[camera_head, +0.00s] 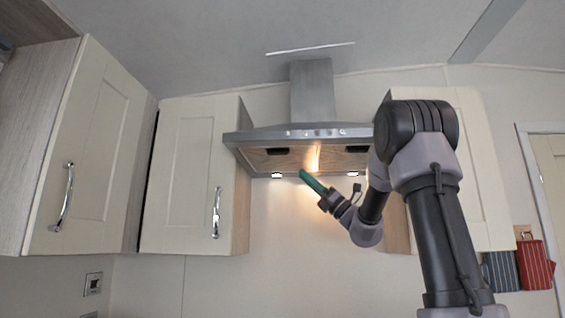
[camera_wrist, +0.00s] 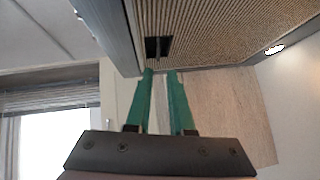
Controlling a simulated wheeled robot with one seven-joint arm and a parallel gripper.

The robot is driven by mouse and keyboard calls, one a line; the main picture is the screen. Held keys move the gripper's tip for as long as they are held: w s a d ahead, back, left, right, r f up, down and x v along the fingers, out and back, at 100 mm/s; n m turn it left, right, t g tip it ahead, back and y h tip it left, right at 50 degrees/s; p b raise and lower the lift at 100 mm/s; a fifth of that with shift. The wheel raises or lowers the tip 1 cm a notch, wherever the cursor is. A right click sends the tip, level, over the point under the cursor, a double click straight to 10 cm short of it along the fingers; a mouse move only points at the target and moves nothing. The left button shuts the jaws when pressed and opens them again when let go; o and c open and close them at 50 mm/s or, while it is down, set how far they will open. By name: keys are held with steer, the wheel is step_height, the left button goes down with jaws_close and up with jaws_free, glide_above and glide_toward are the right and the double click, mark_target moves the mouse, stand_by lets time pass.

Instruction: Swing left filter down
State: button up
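The range hood's left filter (camera_head: 262,160) is a brownish mesh panel in the hood's underside, lying flat in its frame. Its dark latch (camera_head: 277,151) is near the front edge. In the wrist view the mesh (camera_wrist: 215,35) fills the upper right and the black latch (camera_wrist: 157,47) shows just beyond my fingertips. My gripper (camera_head: 302,173) is below the hood, near its middle, pointing up and left. In the wrist view its two teal fingers (camera_wrist: 160,73) stand apart with nothing between them. I cannot tell whether they touch the hood.
The steel hood (camera_head: 300,133) hangs between a left wall cabinet (camera_head: 185,175) and a right one (camera_head: 470,150). A lit lamp (camera_head: 277,175) sits at the hood's rear edge. A window (camera_wrist: 52,140) shows at left in the wrist view. The wall below the hood is clear.

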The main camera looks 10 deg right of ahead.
steer(key=x, duration=1)
steer(key=shift+a+r, duration=0.1)
steer(key=shift+a, duration=0.05)
jaws_close()
stand_by(1.1)
